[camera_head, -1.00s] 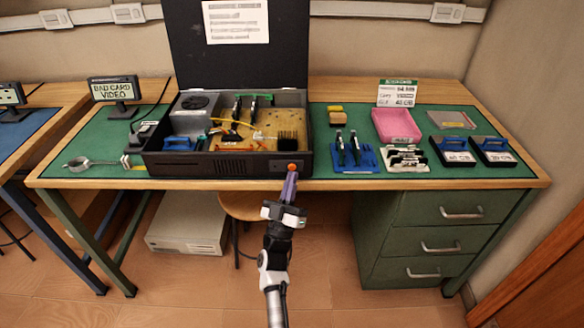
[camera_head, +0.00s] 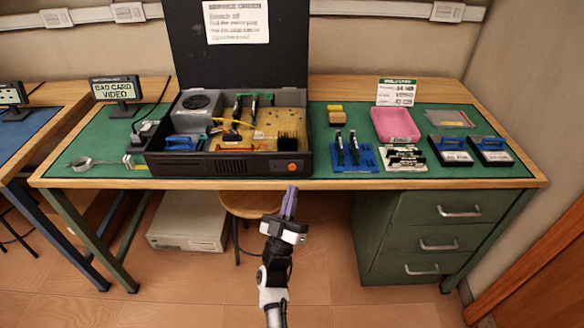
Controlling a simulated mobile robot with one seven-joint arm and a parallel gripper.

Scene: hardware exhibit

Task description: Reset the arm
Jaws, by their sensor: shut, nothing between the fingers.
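My gripper (camera_head: 290,190) is shut and empty, with its purple fingers together and pointing up in the picture. It shows in front of the workbench's front edge, below the orange button (camera_head: 292,167) of the open black computer case (camera_head: 225,164), with a visible gap to the button. My arm comes up from the bottom middle of the picture.
The workbench (camera_head: 400,183) carries a pink tray (camera_head: 396,125), a blue rack (camera_head: 353,158) and blue-handled boxes (camera_head: 491,151). A small monitor (camera_head: 117,90) stands at left. Below are a stool (camera_head: 248,205), a beige case (camera_head: 188,232) and green drawers (camera_head: 438,240).

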